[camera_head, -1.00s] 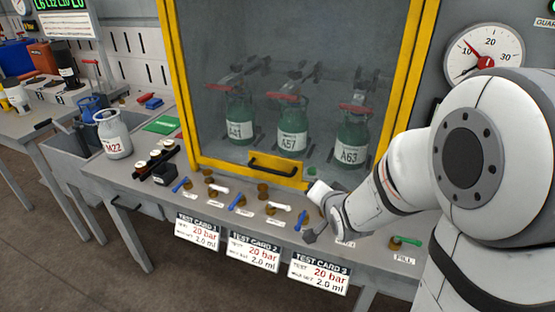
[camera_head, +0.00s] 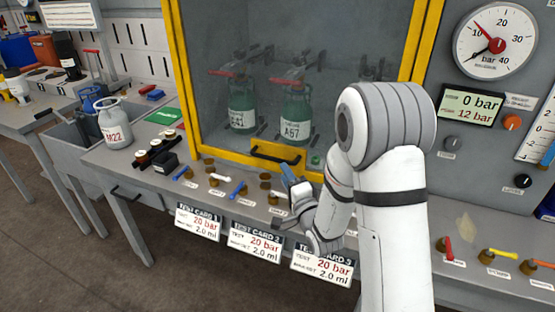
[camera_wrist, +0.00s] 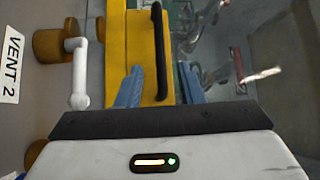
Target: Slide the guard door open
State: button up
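The guard door is a clear panel in a yellow frame (camera_head: 212,157), and it stands down in front of the cylinders. Its black bar handle (camera_head: 275,156) sits on a yellow plate at the bottom edge. In the wrist view the handle (camera_wrist: 160,50) runs upward in the picture, on its yellow plate. My gripper (camera_wrist: 162,70) is open, with one blue finger on each side of the handle's line. I cannot tell whether the fingertips reach around the bar. In the head view my gripper (camera_head: 288,173) is just below and right of the handle, partly hidden by my arm.
Green cylinders A41 (camera_head: 242,110) and A57 (camera_head: 296,118) stand behind the panel; my arm hides the area to their right. Valve levers line the bench front, including a white one (camera_wrist: 79,75) beside my gripper. Cylinder M22 (camera_head: 115,127) stands at left.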

aim_at(277, 160)
jog(key=x, duration=0.7)
jog(key=shift+w, duration=0.1)
jog(key=shift+c, duration=0.5)
grip_shut()
